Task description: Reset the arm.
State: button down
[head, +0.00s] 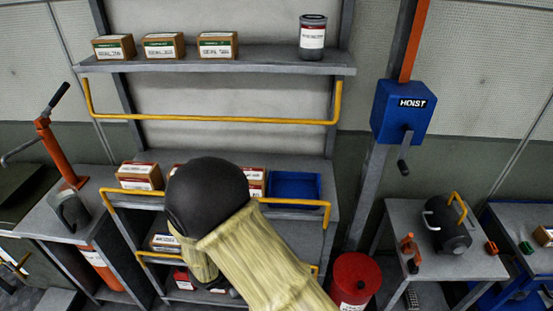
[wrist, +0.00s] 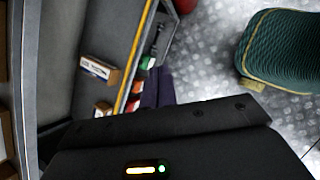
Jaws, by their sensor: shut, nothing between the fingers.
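My arm, in a pale ribbed cover with a black rounded joint, reaches up from the bottom of the head view in front of the shelf unit. It hides part of the lower shelves. My gripper (wrist: 180,122) shows as a dark body with small lights across the bottom of the wrist view. It is shut and holds nothing. Its fingertips are not clear there, and the head view does not show them.
The upper shelf (head: 270,60) holds several boxes and a grey can (head: 312,38). A yellow rail (head: 215,119) runs below it. Lower down are boxes (head: 140,176) and a blue bin (head: 293,187). A red drum (head: 357,280) stands right of my arm, below the blue hoist box (head: 402,112).

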jog(key=s+d+r+m+g+y+p, duration=0.1)
jog(key=s+d+r+m+y+p, duration=0.1)
jog(key=d+r+m, duration=0.9)
jog(key=s+d+r+m+g+y+p, duration=0.1)
jog(key=s+d+r+m+y+p, duration=0.1)
jog(key=d+r+m, duration=0.9)
jog(key=shift+s+d+r+m, duration=0.15)
jog(key=shift+s+d+m, duration=0.5)
jog(key=shift+s+m, duration=0.1)
